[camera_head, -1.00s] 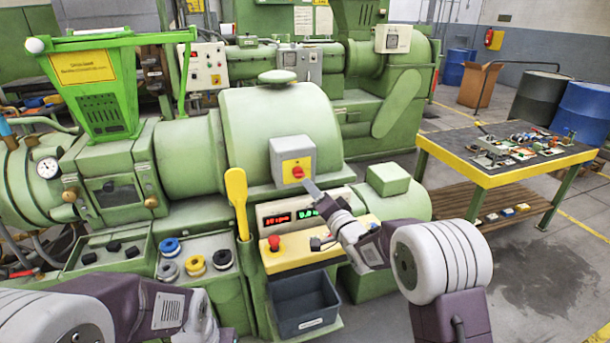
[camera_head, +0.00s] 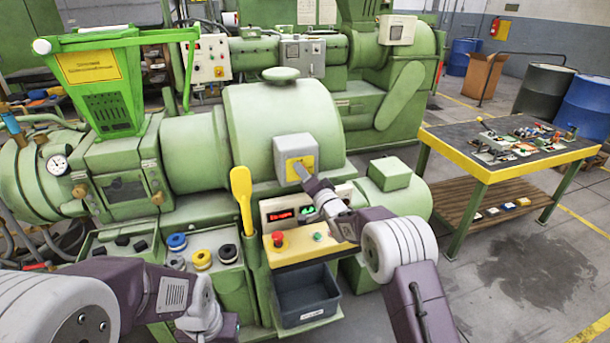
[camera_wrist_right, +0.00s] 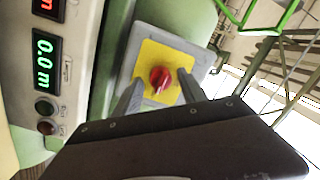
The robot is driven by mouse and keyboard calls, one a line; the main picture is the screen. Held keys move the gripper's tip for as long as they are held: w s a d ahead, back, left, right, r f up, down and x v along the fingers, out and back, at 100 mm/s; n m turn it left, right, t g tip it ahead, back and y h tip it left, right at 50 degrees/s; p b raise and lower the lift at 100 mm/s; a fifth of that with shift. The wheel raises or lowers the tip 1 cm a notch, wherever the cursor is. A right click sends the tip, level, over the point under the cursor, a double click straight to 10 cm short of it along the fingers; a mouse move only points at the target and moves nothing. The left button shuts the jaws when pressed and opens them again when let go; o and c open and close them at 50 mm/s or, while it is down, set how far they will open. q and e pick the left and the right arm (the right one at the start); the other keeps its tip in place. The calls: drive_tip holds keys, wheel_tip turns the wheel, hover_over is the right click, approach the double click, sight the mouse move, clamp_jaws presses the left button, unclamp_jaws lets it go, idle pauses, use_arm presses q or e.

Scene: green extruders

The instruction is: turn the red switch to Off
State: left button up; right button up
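The red switch (camera_wrist_right: 160,79) is a round knob on a yellow plate (camera_wrist_right: 150,58) in the right wrist view. It sits on a grey box (camera_head: 292,146) on the front of the green extruder in the head view, where my gripper hides the knob. My right gripper (camera_wrist_right: 161,80) is open, with one finger on each side of the knob. I cannot tell whether the fingers touch it. It also shows in the head view (camera_head: 301,172), in front of the box. My left gripper (camera_head: 207,322) is low at the bottom left, and its fingers are not clear.
Below the box are a panel with red and green displays (camera_head: 282,215) and a red push button (camera_head: 278,238). A dark bin (camera_head: 305,293) is underneath. A yellow-edged table (camera_head: 470,168) stands at right, with clear floor before it.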

drive_tip(key=shift+a, duration=0.1)
clamp_jaws()
drive_tip(key=n+h+b, duration=0.1)
drive_tip(key=n+b, duration=0.6)
drive_tip(key=n, duration=0.1)
drive_tip(key=n+b, duration=0.8)
drive_tip(key=n, duration=0.1)
drive_tip(key=shift+a+r+h, duration=0.1)
drive_tip(key=shift+h, duration=0.3)
idle(0.4)
